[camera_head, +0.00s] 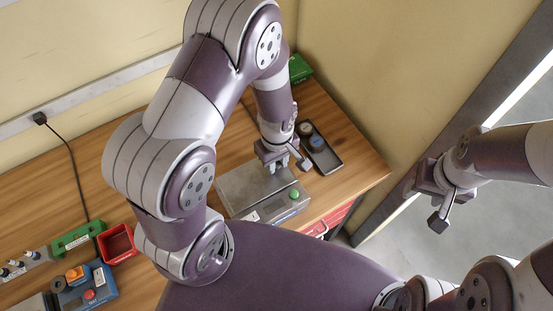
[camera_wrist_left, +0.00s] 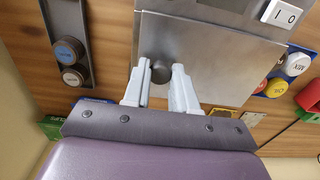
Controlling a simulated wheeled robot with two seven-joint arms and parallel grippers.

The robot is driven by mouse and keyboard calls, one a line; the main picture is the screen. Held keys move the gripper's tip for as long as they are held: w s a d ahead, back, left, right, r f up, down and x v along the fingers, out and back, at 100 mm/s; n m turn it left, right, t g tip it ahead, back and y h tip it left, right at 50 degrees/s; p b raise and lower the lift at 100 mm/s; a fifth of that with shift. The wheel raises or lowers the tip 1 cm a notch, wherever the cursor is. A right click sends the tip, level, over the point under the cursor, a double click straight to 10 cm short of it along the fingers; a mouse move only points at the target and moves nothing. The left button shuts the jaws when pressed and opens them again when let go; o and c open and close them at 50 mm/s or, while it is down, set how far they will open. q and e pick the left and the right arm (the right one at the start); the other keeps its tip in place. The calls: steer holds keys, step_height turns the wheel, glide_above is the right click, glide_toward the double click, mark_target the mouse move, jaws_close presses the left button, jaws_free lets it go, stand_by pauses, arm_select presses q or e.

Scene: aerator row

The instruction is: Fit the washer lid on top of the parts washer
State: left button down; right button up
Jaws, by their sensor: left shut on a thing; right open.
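The parts washer (camera_head: 265,215) is a grey metal box with a green button, near the right end of the wooden bench. The washer lid (camera_wrist_left: 205,60) is a flat grey metal plate with a dark round knob (camera_wrist_left: 160,70). My left gripper (camera_head: 284,168) is over the washer, and in the left wrist view its pale fingers are shut on the lid's knob. The lid lies over the washer body; I cannot tell whether it touches or sits square. My right gripper (camera_head: 425,203) is open and empty, off the bench to the right.
A dark tray (camera_head: 326,159) with two round capped items stands just beyond the washer. A green box (camera_head: 300,68) is at the back corner. A red bin (camera_head: 117,243), a green block and a blue button box (camera_head: 70,298) are at the left.

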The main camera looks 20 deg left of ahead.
arm_select(q)
steer(key=shift+f, duration=0.1)
steer(key=shift+f+b, duration=0.35)
steer(key=shift+f, duration=0.1)
steer(key=c, duration=0.8)
jaws_free()
step_height(320, 180, up, 7)
steer(key=p, duration=0.7)
steer(key=shift+r, duration=0.2)
steer(key=shift+f, duration=0.2)
